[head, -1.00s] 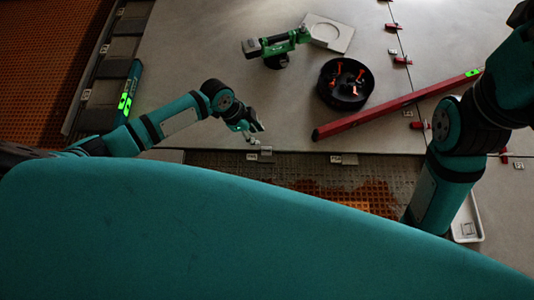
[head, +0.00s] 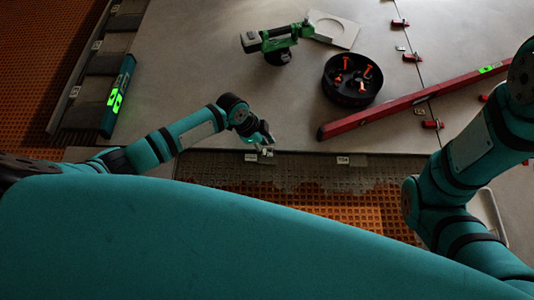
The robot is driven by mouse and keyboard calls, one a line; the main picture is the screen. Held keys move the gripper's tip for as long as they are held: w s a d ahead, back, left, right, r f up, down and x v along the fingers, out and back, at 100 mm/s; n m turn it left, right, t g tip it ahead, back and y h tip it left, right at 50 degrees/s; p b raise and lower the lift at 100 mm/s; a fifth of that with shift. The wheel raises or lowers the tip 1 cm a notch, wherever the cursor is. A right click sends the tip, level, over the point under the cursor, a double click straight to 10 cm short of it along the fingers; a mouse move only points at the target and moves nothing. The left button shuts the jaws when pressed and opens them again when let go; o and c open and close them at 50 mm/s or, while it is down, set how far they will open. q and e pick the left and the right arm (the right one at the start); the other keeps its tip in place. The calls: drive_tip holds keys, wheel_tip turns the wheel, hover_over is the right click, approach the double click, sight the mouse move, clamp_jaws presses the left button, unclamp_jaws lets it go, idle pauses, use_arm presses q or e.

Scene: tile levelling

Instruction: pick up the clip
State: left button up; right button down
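Small pale clips sit along the front edge of the large grey tile: one clip (head: 343,160) is right of my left gripper, and another (head: 251,157) is just below and left of it. My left gripper (head: 267,146) is at the tile edge, its fingers pointing down close to the clips. The fingers are too small and dark to tell whether they are open or hold anything. My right arm comes in at the right, but its gripper does not show.
A black round bowl (head: 345,96) with orange-handled pieces, a red level (head: 410,100) and a green tool (head: 275,42) lie on the tile (head: 205,65). Red wedges (head: 433,124) line a joint at the right. A teal level (head: 118,97) lies at the left.

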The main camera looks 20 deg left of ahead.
use_arm(q)
drive_tip(key=shift+r, duration=0.1)
clamp_jaws()
idle(0.3)
